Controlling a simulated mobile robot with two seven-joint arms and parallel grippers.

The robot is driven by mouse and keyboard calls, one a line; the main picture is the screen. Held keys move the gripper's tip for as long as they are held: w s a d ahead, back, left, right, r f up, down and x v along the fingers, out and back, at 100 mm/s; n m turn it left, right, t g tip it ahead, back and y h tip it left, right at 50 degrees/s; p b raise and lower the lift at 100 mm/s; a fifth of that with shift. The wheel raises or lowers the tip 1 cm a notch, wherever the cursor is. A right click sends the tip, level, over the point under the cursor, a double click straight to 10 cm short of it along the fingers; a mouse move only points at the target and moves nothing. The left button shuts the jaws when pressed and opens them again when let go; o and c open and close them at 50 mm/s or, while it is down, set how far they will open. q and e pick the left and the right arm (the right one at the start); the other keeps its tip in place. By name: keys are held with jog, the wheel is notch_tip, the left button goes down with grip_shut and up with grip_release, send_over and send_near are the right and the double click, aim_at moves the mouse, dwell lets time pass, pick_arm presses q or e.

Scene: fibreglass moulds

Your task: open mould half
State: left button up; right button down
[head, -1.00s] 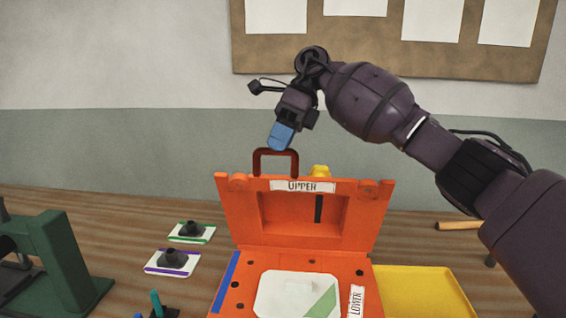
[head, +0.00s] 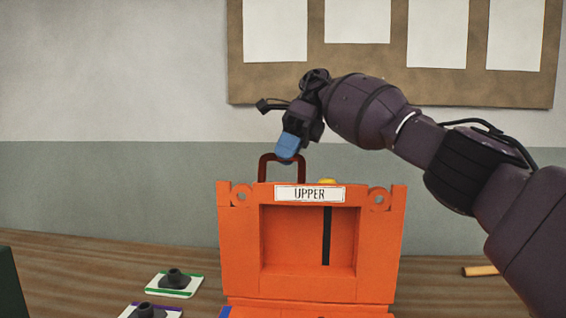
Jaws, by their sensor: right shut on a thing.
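The orange upper mould half (head: 240,250), labelled UPPER, stands close to upright on its hinge edge, its hollow facing me. A dark red handle (head: 265,169) sticks up from its top edge. My right gripper (head: 288,148), with blue fingertips, is shut on the handle at its top bar. Only a strip of the lower mould half (head: 300,311) shows at the bottom edge of the picture; the rest is out of view. My left gripper is not in view.
A card with a green edge and a dark cone-shaped piece (head: 174,283) lies left of the mould, with a purple-edged card (head: 150,312) nearer. A wooden handle (head: 481,271) lies at the right. The wall behind is clear below the pinboard (head: 391,70).

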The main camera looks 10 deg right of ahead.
jog(key=f, duration=0.1)
jog(key=w+f, duration=0.1)
jog(key=shift+w+d+f+g+b, duration=0.1)
jog(key=shift+w+f+g+b, duration=0.2)
jog(key=shift+b, duration=0.1)
jog(key=shift+r, duration=0.2)
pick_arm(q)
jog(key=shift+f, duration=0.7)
pick_arm(e)
jog(key=c, duration=1.5)
grip_release()
jog(key=o, duration=0.4)
jog(key=shift+w, duration=0.2)
jog(key=shift+s+r, duration=0.15)
jog(key=shift+r, duration=0.2)
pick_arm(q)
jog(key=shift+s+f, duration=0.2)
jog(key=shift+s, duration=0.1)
pick_arm(e)
jog(key=shift+d+r, duration=0.1)
jog(key=shift+r, duration=0.05)
